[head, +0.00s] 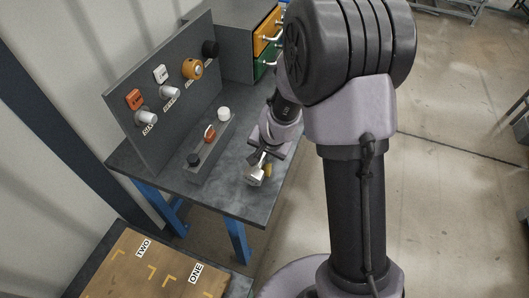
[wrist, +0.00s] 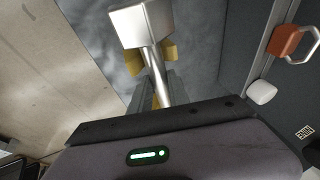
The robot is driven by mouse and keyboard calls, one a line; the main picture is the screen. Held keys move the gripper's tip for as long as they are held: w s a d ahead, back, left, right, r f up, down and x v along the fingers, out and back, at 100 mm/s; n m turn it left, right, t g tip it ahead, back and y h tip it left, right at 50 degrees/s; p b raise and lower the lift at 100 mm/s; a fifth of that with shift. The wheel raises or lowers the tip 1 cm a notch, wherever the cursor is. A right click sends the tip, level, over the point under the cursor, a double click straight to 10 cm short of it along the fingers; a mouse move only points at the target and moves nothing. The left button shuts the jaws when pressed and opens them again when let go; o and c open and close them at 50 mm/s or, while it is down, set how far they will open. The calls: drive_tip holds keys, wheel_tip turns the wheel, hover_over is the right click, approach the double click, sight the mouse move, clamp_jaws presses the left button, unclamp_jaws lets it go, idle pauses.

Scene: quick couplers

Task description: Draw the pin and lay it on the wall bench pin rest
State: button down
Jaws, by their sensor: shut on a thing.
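My gripper (head: 262,160) is low over the front right part of the grey bench (head: 245,205). It is shut on a silver pin (head: 254,176) with a blocky head. In the wrist view the pin (wrist: 155,75) shows as a bright square head on a round shaft that runs down between my fingers (wrist: 156,92). Yellow pieces flank the shaft just below the head; I cannot tell whether they are finger pads or part of a rest. I cannot tell whether the pin touches the bench. I cannot make out the pin rest for certain.
A dark bar (head: 208,152) left of my gripper carries a black knob (head: 193,160), an orange piece with a metal loop (head: 210,133) and a white cap (head: 224,113). An upright panel (head: 165,95) with labelled couplers stands behind. A drawer cabinet (head: 235,40) is at the back.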

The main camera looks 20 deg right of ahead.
drive_tip(key=shift+f+b, duration=0.55)
drive_tip(key=shift+b, duration=0.1)
drive_tip(key=c, duration=1.2)
unclamp_jaws()
drive_tip(key=shift+o, duration=0.2)
drive_tip(key=shift+s, duration=0.1)
drive_tip(key=p+v, duration=1)
drive_tip(key=v, duration=0.7)
drive_tip(key=shift+r+p, duration=0.15)
drive_tip(key=shift+p, duration=0.15)
drive_tip(key=s+a+r+n+b, duration=0.1)
drive_tip(key=s+a+r+b, duration=0.1)
drive_tip(key=s+r, duration=0.4)
drive_tip(key=s+a+r+n+t+y+b, duration=0.1)
drive_tip(key=s+a+r+n+b, duration=0.1)
drive_tip(key=s+r, duration=0.5)
drive_tip(key=s+b, duration=0.1)
drive_tip(key=s, duration=0.4)
drive_tip(key=shift+a+r+y+b, duration=0.25)
drive_tip(key=shift+r+y+b, duration=0.05)
drive_tip(key=shift+b, duration=0.1)
